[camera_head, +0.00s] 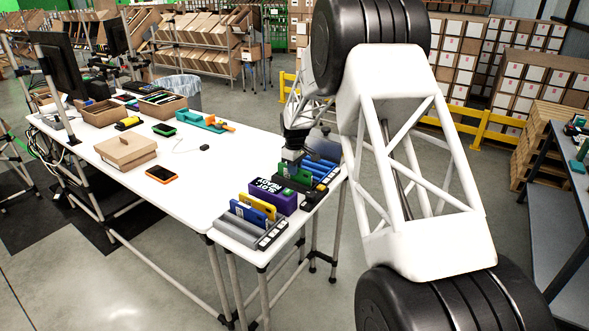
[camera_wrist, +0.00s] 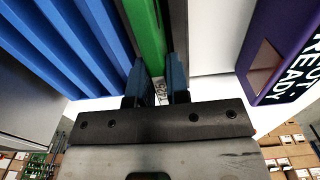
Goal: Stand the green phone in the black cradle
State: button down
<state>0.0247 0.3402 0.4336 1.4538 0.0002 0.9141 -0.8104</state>
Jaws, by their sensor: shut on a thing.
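My gripper (camera_head: 293,163) points down over the near right part of the white table. It is shut on the green phone (camera_head: 299,176), a slim green slab. In the wrist view the green phone (camera_wrist: 146,35) stands on edge between the two blue-tipped fingers (camera_wrist: 157,85). A dark upright strip (camera_wrist: 178,30) runs close along its right side; it may be part of the black cradle, but I cannot tell. In the head view dark parts show around the phone's foot, partly hidden by the gripper. Whether the phone is seated is not visible.
A blue ridged rack (camera_head: 323,171) is close beyond the phone. A purple box (camera_head: 272,197) is close on the near side. A grey rack (camera_head: 234,231) holds blue and yellow slabs. An orange-edged phone (camera_head: 161,174) and a green-and-black item (camera_head: 164,130) lie farther left.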

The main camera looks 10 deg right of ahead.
jog(key=shift+f, duration=0.25)
dwell(1.0)
jog(key=c, duration=1)
grip_release()
jog(key=shift+r, duration=3.9)
jog(key=shift+r, duration=0.1)
notch_tip(320, 180, up, 7)
jog(key=shift+f, duration=0.1)
